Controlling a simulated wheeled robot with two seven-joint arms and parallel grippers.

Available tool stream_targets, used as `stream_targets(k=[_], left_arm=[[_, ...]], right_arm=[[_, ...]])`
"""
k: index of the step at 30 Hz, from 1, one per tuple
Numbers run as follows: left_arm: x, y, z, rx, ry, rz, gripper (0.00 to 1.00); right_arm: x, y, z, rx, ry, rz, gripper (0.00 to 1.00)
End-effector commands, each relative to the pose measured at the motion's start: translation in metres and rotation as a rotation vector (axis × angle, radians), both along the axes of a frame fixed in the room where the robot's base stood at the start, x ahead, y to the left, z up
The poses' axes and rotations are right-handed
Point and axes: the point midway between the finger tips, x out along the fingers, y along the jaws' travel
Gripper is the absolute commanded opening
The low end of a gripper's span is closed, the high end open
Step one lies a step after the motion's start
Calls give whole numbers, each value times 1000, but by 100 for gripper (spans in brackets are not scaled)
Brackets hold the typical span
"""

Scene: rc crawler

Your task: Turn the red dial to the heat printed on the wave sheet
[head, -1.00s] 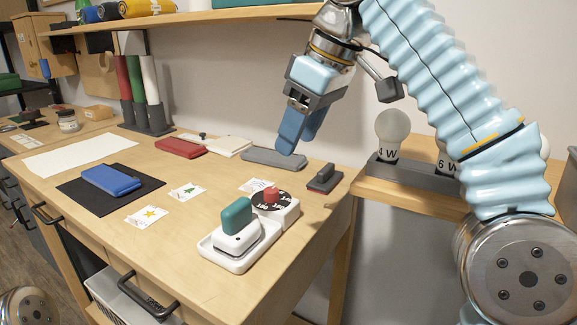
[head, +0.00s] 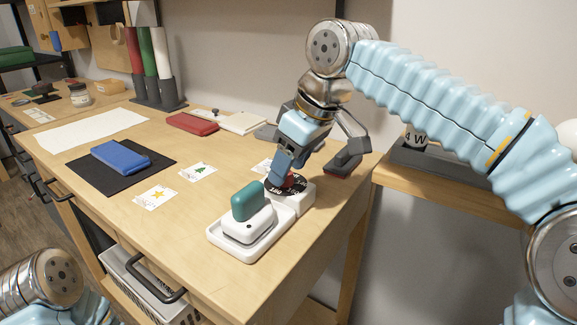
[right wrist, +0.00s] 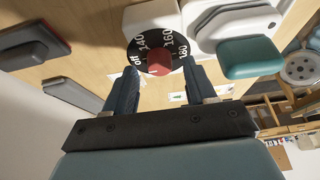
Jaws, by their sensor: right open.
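The red dial (head: 296,181) is a red knob on a black disc with white numbers, set in a white housing. In the right wrist view the red knob (right wrist: 159,63) sits amid "off", 140, 160 and 180; its pointing is unclear. My right gripper (head: 279,180) points down at the dial, open. In the right wrist view its fingertips (right wrist: 159,76) stand either side of the knob's near edge, with no clear contact. The wave sheet (head: 263,166) is a small white card behind the gripper, mostly hidden, its print unreadable. My left gripper is out of view.
A white iron with a teal handle (head: 244,202) stands beside the dial. Star (head: 156,197) and tree (head: 198,172) cards lie to the left. A blue block (head: 120,156) rests on a black mat. A dark grey stamp-like block (head: 349,153) is just right of the gripper.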

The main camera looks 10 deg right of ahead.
Motion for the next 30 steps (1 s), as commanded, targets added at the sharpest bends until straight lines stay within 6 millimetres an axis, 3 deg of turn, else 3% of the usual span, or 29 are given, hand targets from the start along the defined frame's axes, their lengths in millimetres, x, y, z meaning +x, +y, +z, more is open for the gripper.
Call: stream_targets(k=[12, 23, 30], left_arm=[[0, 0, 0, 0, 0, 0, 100], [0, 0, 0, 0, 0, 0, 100], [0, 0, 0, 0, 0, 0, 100]], right_arm=[[3, 3, -11, 0, 0, 0, 56], [3, 3, -10, 0, 0, 0, 2], [3, 3, -10, 0, 0, -17, 1]])
